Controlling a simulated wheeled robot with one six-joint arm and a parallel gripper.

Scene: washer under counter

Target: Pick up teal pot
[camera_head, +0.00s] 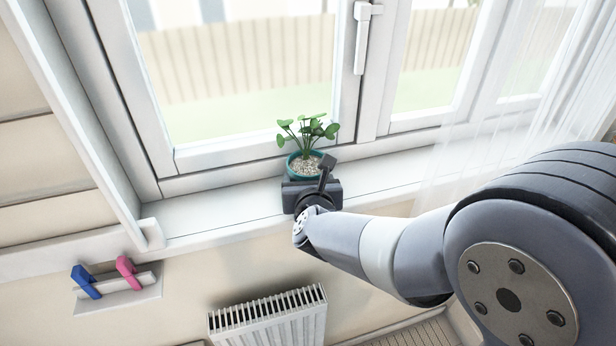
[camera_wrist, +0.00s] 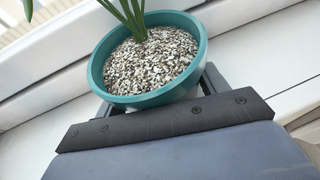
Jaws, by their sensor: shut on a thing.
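The teal pot (camera_head: 291,167) holds a green leafy plant and pale gravel. It is at the window sill, close to the window frame. In the wrist view the teal pot (camera_wrist: 97,76) fills the upper middle, with its rim and gravel clear and its lower part hidden behind my gripper. My gripper (camera_head: 308,180) reaches the pot from the room side and is shut on it. In the wrist view my gripper's (camera_wrist: 155,95) fingers lie on both sides of the pot. I cannot tell whether the pot's base touches the sill.
The white sill (camera_head: 215,211) is clear left of the pot. The window handle (camera_head: 362,38) is above right. A sheer curtain (camera_head: 500,110) hangs at right. A radiator (camera_head: 268,318) is below the sill. Blue (camera_head: 86,281) and pink (camera_head: 128,272) items sit on a small wall shelf (camera_head: 118,290).

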